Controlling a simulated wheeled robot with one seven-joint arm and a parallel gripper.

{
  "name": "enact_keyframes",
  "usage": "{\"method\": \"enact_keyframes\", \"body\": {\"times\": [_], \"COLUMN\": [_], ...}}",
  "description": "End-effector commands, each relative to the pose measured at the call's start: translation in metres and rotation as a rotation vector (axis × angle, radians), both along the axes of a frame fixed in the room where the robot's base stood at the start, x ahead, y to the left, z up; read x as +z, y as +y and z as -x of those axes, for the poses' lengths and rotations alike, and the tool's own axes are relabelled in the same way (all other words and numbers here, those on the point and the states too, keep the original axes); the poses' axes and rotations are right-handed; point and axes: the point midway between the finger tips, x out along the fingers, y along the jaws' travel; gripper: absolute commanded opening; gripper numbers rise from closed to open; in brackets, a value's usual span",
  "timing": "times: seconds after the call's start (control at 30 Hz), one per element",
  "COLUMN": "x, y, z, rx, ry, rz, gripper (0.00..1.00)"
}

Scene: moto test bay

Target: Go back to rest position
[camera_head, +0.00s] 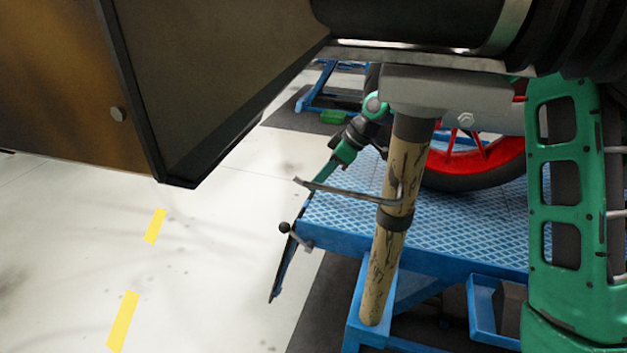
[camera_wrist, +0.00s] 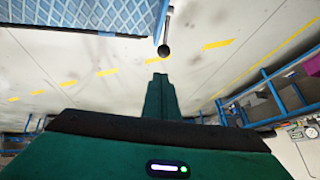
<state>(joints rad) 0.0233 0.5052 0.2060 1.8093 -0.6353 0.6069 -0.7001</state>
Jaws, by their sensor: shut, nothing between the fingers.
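My gripper (camera_wrist: 160,80) shows in the wrist view, its dark green fingers shut together and pointing up the picture. Nothing is between them. Beyond the fingertips, and apart from them in the picture, is a lever with a black ball end (camera_wrist: 163,50) beside the edge of a blue ramp platform (camera_wrist: 75,16). In the head view the ball-ended lever (camera_head: 284,228) stands at the near left corner of the blue platform (camera_head: 340,222). A green and black jointed part (camera_head: 345,148) shows above that corner; I cannot tell whether it is my gripper.
A motorcycle wheel with a red rim (camera_head: 490,158) stands on the platform. A tan post (camera_head: 378,270) and a green slotted frame (camera_head: 560,200) are close in front. A brown panel (camera_head: 60,85) fills the upper left. Pale floor with yellow dashes (camera_head: 123,320) is clear at left.

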Motion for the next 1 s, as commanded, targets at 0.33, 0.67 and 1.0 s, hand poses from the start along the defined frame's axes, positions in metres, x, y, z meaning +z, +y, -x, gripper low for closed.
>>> {"method": "enact_keyframes", "body": {"times": [0.33, 0.67, 1.0], "x": [0.026, 0.060, 0.076], "y": [-0.107, -0.254, -0.354], "z": [0.033, 0.130, 0.278], "rx": [-0.293, -0.808, -1.364], "ry": [0.076, 0.218, 0.402], "rz": [0.189, 0.383, 0.450], "gripper": [0.00, 0.00, 0.00]}}
